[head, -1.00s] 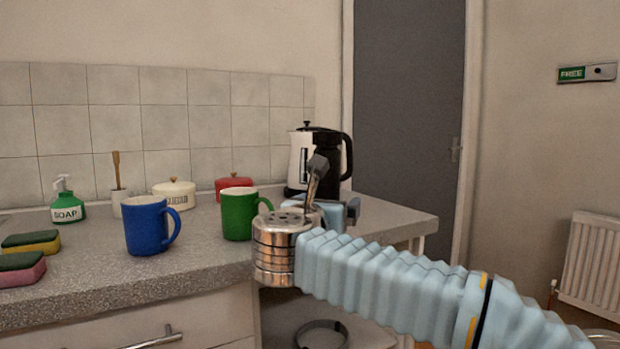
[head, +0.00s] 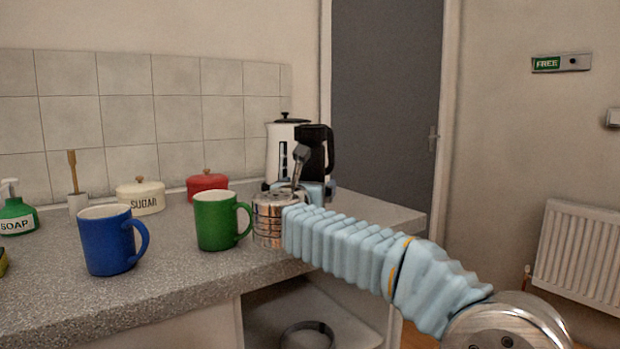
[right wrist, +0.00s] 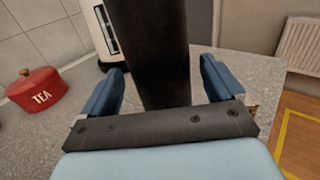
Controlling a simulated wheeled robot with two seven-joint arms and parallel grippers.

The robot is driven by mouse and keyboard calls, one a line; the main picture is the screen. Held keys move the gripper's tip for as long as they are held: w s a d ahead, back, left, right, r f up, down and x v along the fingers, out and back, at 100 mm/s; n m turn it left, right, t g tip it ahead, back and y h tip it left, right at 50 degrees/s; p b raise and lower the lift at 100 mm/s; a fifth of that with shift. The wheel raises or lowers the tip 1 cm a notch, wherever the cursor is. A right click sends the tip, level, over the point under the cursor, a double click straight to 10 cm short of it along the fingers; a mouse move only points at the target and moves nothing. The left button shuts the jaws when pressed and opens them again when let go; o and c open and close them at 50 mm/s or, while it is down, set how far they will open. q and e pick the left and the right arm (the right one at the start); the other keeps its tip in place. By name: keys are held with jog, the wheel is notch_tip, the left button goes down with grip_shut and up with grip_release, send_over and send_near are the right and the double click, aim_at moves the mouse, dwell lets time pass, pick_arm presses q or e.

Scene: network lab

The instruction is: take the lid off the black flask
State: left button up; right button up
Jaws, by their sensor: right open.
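The black flask (head: 316,142) stands upright near the back right of the counter, in front of the kettle. In the right wrist view the dark flask (right wrist: 158,50) rises between my two blue fingers and runs out of the top of the picture. Its lid is not distinct in the head view and is outside the wrist view. My right gripper (right wrist: 160,78) is open, with a finger on either side of the flask and gaps showing. In the head view this gripper (head: 314,190) is low by the flask, partly hidden by my wrist. My left gripper is not in view.
A white kettle (head: 280,150) stands close behind the flask. A red tea pot (head: 207,183), sugar pot (head: 141,197), green mug (head: 215,222) and blue mug (head: 104,245) stand to the left. The counter's (head: 190,285) right end is near the flask.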

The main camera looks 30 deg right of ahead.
aim_at(313, 179)
jog(key=p+x, duration=0.1)
jog(key=x, duration=0.3)
jog(key=shift+d+r, duration=0.1)
jog(key=shift+r, duration=0.05)
jog(key=c, duration=1.4)
jog(key=shift+c, duration=0.5)
jog(key=shift+r, duration=0.2)
